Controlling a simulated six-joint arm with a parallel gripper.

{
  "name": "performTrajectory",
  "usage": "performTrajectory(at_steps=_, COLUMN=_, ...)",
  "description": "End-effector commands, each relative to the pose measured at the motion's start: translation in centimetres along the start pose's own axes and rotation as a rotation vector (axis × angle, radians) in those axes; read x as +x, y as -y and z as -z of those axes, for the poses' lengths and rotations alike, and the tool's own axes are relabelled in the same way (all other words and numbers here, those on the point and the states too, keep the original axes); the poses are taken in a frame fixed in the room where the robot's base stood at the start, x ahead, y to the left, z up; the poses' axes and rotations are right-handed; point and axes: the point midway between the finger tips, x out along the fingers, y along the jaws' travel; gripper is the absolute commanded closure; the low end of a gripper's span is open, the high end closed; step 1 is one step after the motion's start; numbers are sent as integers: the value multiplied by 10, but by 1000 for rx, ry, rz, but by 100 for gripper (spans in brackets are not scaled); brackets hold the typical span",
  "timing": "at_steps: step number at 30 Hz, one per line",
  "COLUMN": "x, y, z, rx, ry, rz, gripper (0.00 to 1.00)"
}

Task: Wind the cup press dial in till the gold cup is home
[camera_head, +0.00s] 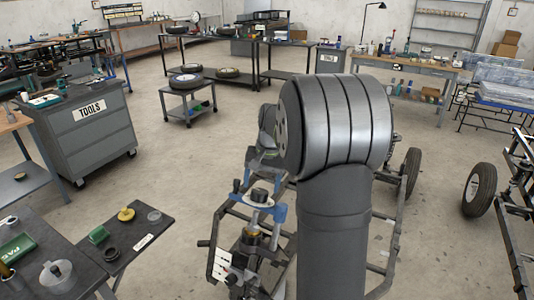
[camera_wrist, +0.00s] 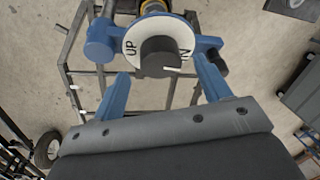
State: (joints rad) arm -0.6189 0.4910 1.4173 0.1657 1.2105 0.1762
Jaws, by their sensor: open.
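The cup press dial (camera_wrist: 160,58) is a dark round knob with a short white mark near its lower right edge. It stands over a white ring (camera_wrist: 138,28) lettered UP on the left and what looks like IN on the right. The blue press frame (camera_wrist: 101,44) extends to both sides. A gold part (camera_wrist: 153,6), probably the gold cup, shows behind the ring; in the head view gold (camera_head: 251,237) shows below the dial (camera_head: 260,194). My gripper (camera_wrist: 161,68) is open, its blue fingers apart on either side of the knob's near side, with no contact visible.
A metal frame with wheels surrounds the press; one tyre (camera_head: 411,172) stands at its right. A dark side table (camera_head: 135,228) with a yellow part (camera_head: 126,214) is at lower left. A grey tool cabinet (camera_head: 85,130) stands behind it. Floor between is clear.

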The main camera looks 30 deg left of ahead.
Motion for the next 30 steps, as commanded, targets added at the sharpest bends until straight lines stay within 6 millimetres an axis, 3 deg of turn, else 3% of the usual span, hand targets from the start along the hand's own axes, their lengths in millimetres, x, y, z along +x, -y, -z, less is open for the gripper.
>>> performTrajectory(at_steps=9, x=-81, y=0, z=1, rx=1, ry=-6, rz=1, gripper=30)
performTrajectory(at_steps=15, x=-120, y=0, z=1, rx=1, ry=-4, rz=1, gripper=30)
performTrajectory(at_steps=21, x=-139, y=0, z=0, rx=1, ry=-2, rz=0, gripper=30)
performTrajectory(at_steps=30, x=-142, y=0, z=0, rx=0, ry=-1, rz=0, gripper=30)
